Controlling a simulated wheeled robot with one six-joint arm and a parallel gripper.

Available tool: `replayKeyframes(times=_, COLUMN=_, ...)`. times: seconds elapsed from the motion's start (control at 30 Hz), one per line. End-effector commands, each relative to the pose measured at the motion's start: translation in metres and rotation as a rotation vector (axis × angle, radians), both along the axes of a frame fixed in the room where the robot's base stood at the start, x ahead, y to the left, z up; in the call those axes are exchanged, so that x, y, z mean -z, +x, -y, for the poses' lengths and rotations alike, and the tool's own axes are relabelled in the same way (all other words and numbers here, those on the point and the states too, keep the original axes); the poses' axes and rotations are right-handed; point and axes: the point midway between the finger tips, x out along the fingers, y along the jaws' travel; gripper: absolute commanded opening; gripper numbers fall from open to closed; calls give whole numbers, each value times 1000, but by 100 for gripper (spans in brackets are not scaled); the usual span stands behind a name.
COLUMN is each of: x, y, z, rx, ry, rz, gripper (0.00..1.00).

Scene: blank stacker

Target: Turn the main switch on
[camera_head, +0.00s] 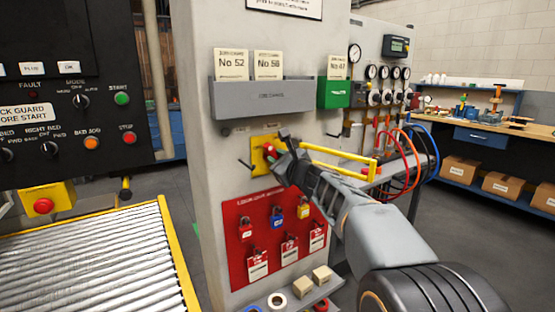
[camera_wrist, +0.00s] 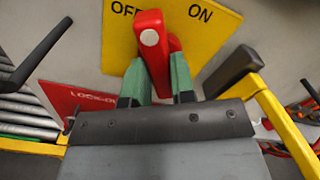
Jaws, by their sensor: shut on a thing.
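The main switch is a red handle (camera_wrist: 152,45) on a yellow plate (camera_wrist: 215,35) marked OFF at left and ON at right in the wrist view. Its round pivot cap faces the camera. My gripper (camera_wrist: 160,84) has its green fingers on both sides of the red handle, shut on it. The handle's upper end lies between the two words; which word it is set to I cannot tell. In the head view the yellow plate (camera_head: 259,166) is on the grey column, and my gripper (camera_head: 275,157) partly hides it and the handle.
Below the plate hangs a red lockout board (camera_head: 236,214) with padlocks and tags. Above are a grey card rack (camera_head: 262,98) and a green box (camera_head: 335,94). A yellow rail (camera_head: 340,152) runs just right of my gripper. A roller conveyor (camera_head: 95,262) lies at left.

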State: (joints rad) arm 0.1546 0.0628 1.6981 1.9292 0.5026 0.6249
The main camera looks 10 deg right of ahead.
Motion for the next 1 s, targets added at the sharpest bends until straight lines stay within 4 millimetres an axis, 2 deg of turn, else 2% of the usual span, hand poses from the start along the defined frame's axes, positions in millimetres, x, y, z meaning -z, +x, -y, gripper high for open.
replayKeyframes(times=0.5, x=0, y=0, z=0, rx=-1, ry=389, rz=-128, gripper=0)
replayKeyframes(times=1.0, x=1, y=0, z=0, rx=0, ry=526, rz=-173, gripper=0)
